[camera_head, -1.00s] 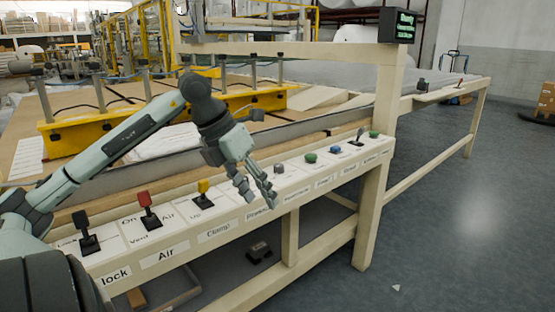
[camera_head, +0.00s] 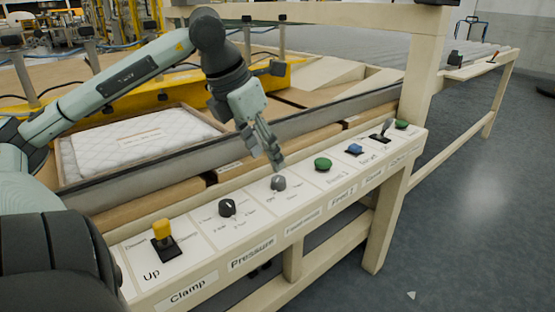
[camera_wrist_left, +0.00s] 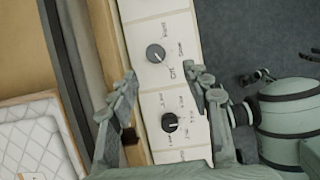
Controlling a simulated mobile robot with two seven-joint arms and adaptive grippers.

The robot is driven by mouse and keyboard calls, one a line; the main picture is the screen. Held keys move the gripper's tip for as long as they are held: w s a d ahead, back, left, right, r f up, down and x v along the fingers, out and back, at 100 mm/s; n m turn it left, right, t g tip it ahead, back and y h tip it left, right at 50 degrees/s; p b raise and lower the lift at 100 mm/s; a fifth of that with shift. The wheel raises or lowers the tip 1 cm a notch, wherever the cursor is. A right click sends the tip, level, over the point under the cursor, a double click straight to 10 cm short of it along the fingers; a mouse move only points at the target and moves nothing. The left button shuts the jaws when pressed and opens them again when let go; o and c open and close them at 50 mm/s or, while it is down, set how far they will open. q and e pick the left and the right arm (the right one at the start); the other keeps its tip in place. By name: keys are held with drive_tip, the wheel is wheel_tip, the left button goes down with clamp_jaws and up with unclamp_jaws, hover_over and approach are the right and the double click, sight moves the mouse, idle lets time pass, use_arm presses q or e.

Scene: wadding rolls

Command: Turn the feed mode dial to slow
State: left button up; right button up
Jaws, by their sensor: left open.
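The feed mode dial (camera_head: 278,183) is a small grey knob on the white control panel (camera_head: 205,240), above the "Feed mode" label. It also shows in the left wrist view (camera_wrist_left: 156,53), with small printed words around it that are too blurred to read surely. My left gripper (camera_head: 274,158) is open and points down just above and behind this dial, apart from it as far as I can tell. In the left wrist view, the fingers (camera_wrist_left: 165,86) stand on either side of the panel with nothing between their tips. My right gripper is not in view.
A dark pressure dial (camera_head: 227,208) sits left of the feed mode dial, with a yellow clamp lever (camera_head: 163,240) farther left. To the right are a green button (camera_head: 323,164), a blue button (camera_head: 355,149) and a black lever (camera_head: 382,130). A quilted pad (camera_head: 140,140) lies behind.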

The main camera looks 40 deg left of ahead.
sight(278, 179)
use_arm(q)
drive_tip(key=x, duration=0.8)
drive_tip(key=shift+w+a+r, duration=0.15)
drive_tip(key=shift+w+a, duration=0.15)
drive_tip(key=shift+a, duration=0.05)
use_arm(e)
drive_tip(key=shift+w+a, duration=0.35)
use_arm(q)
drive_tip(key=shift+c, duration=0.6)
drive_tip(key=c, duration=1)
clamp_jaws()
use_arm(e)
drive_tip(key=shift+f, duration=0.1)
